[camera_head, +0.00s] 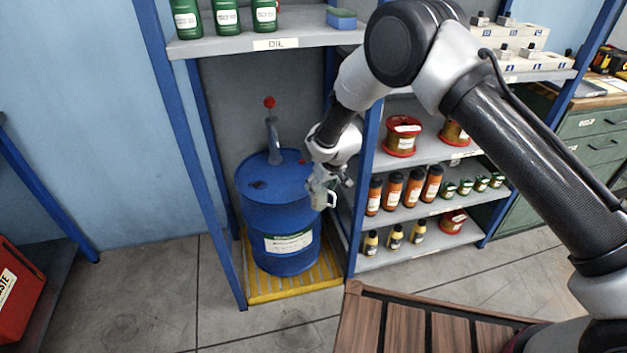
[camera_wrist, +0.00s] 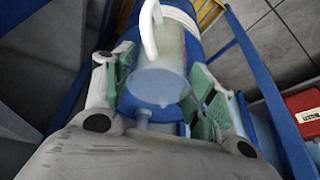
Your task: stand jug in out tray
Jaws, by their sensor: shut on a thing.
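My gripper (camera_head: 328,180) is shut on a pale, whitish jug (camera_head: 320,196) and holds it beside the upper right side of the blue drum. In the wrist view the jug (camera_wrist: 168,52) is between the two green-padded fingers of my gripper (camera_wrist: 160,100), with its white handle pointing to the top of the picture. A blue round area shows within the jug's outline; I cannot tell whether it is contents or the drum behind. I cannot make out an out tray in either view.
The blue drum (camera_head: 280,217), with a red-knobbed pump (camera_head: 272,135), stands on a yellow grating (camera_head: 262,289) between blue rack posts. Shelves (camera_head: 420,205) with bottles and spools are to the right. A slatted wooden surface (camera_head: 405,325) is in front. A red bin (camera_head: 18,295) is at far left.

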